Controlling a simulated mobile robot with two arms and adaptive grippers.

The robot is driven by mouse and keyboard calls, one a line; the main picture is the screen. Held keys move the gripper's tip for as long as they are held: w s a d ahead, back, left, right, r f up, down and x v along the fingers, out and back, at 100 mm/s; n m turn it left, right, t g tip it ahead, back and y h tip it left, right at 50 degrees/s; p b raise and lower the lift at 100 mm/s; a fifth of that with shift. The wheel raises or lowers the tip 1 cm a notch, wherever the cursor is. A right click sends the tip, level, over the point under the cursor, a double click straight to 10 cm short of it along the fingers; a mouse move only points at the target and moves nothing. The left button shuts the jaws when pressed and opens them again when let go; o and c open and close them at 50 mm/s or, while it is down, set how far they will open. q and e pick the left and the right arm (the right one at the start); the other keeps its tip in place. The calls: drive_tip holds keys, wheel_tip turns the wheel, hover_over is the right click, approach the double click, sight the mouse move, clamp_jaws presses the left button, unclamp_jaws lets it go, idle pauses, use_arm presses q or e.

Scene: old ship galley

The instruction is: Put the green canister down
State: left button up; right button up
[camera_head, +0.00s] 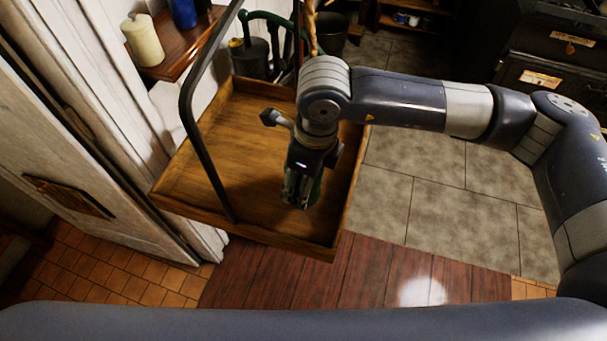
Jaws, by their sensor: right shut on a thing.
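My right gripper (301,192) points down over a wooden tray (185,172) with raised edges and a dark metal frame. It is shut on the green canister (315,192), of which only a small dark green part shows beside and below the fingers. The gripper and wrist hide most of the canister. I cannot tell whether its base touches the tray floor. My left gripper is not in view.
The tray's left part is bare. A dark metal post (205,150) rises from it. A white door (75,150) is at left. Open tiled floor (440,200) lies to the right.

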drive_tip(key=shift+f, duration=0.15)
drive_tip(key=o, duration=1.1)
drive_tip(key=shift+o, duration=1.4)
drive_tip(key=shift+r, duration=0.5)
drive_tip(key=r+b, duration=0.1)
drive_tip(key=r, duration=0.2)
drive_tip(key=d+r+b, duration=0.1)
drive_tip(key=r, duration=0.3)
drive_tip(key=r+b, duration=0.1)
drive_tip(key=r, duration=0.3)
drive_tip(key=shift+s+d+r, duration=0.1)
drive_tip(key=shift+s+d, duration=0.05)
drive_tip(key=shift+s, duration=0.2)
